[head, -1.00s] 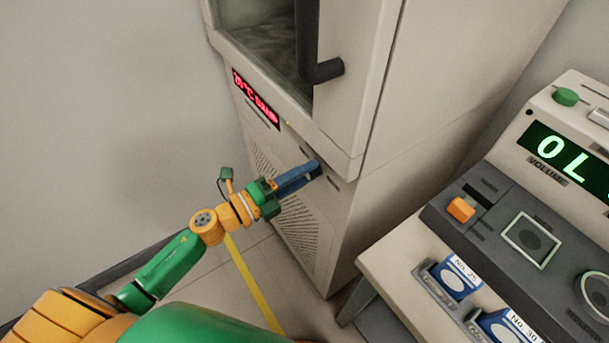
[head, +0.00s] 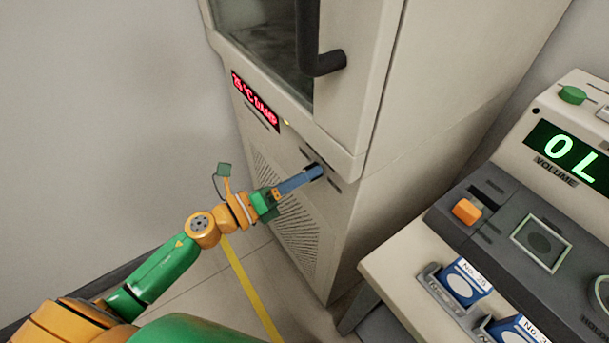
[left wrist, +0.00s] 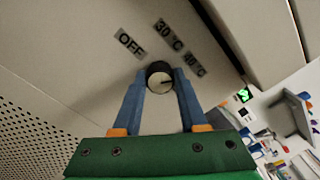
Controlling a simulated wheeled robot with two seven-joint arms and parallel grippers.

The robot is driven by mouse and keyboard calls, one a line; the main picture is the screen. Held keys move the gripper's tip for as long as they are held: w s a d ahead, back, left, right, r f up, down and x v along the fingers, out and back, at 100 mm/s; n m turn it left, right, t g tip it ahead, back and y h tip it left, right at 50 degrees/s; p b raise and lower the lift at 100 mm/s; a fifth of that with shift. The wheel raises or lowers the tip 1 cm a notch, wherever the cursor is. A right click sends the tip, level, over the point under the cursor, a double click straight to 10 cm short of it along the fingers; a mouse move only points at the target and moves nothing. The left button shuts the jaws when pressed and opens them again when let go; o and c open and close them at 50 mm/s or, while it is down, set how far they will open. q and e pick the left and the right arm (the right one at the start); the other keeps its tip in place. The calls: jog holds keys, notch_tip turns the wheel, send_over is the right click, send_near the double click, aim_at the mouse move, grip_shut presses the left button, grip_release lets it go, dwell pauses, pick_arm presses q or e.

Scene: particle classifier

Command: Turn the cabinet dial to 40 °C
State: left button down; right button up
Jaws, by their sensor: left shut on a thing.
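The black dial (left wrist: 160,73) is on the cabinet's lower front, with a pale mark on its face that seems to point right. Labels around it read OFF (left wrist: 130,43), 30 °C (left wrist: 168,33) and 40 °C (left wrist: 194,65). My left gripper (head: 317,171) is shut on the dial, one blue finger on each side, as the left wrist view (left wrist: 160,83) shows. In the head view the fingers mostly hide the dial. The cabinet's (head: 400,100) red display (head: 255,101) seems to read 25 °C, followed by blurred text. My right gripper is not in view.
The cabinet's glass door has a dark handle (head: 320,62) above the dial. A small lamp (head: 286,122) glows by the display. At the right, a table (head: 395,270) holds a device with a green display (head: 565,150) and blue-and-white boxes (head: 463,282). Floor left of the cabinet is open.

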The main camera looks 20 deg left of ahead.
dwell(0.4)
pick_arm(q)
jog(key=shift+c, duration=2.2)
grip_release()
jog(key=b+v, duration=0.2)
jog(key=v, duration=0.5)
jog(key=shift+a, duration=0.1)
